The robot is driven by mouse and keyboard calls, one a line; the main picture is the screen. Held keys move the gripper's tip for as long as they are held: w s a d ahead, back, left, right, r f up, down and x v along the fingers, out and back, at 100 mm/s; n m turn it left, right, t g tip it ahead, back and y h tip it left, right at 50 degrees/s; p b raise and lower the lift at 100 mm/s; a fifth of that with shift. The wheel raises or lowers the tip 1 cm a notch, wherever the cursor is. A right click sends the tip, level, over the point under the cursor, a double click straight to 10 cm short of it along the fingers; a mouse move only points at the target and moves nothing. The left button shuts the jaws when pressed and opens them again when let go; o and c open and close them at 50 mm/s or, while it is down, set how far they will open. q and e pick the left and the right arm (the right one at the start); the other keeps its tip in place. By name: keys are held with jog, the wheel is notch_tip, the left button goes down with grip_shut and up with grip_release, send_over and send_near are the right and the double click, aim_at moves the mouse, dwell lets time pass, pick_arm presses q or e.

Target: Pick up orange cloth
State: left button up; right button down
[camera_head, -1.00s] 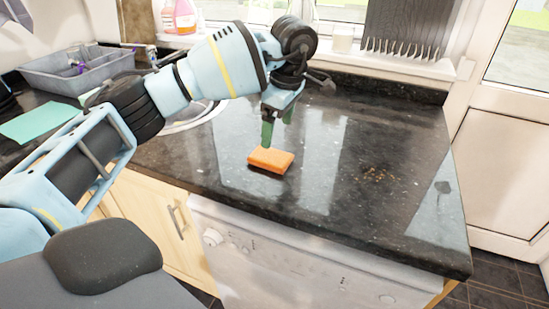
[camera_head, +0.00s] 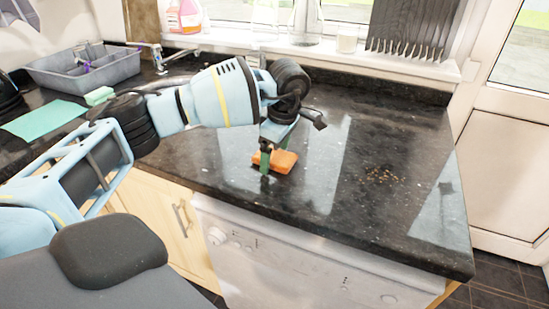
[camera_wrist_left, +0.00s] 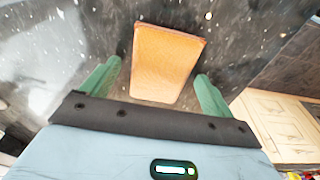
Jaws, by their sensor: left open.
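The orange cloth (camera_head: 284,162) looks like a small thick block and lies flat on the dark granite worktop (camera_head: 330,185), near its front edge. My left gripper (camera_head: 268,160) is right at it, pointing down, and hides part of its left side. In the left wrist view the orange cloth (camera_wrist_left: 166,62) lies between and just beyond the two green fingertips (camera_wrist_left: 157,80). The fingers are apart, one on each side of its near end. Whether they touch it cannot be told. My right gripper is not in view.
A grey tub (camera_head: 85,70) stands at the back left. A flat green cloth (camera_head: 45,120) and a small green sponge (camera_head: 99,96) lie near it. Brown crumbs (camera_head: 385,175) are scattered to the right.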

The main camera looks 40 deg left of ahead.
aim_at(273, 156)
pick_arm(q)
jog(key=c, duration=1.1)
jog(key=shift+o, duration=0.2)
jog(key=shift+r, duration=0.2)
jog(key=shift+r, duration=0.25)
notch_tip(273, 156, up, 3)
jog(key=shift+s+d+f, duration=0.15)
jog(key=s+d+r, duration=0.1)
jog(key=s+d, duration=0.7)
jog(key=s, duration=0.5)
jog(key=shift+d+r+b, duration=0.2)
jog(key=shift+d+b, duration=0.1)
jog(key=shift+b, duration=0.1)
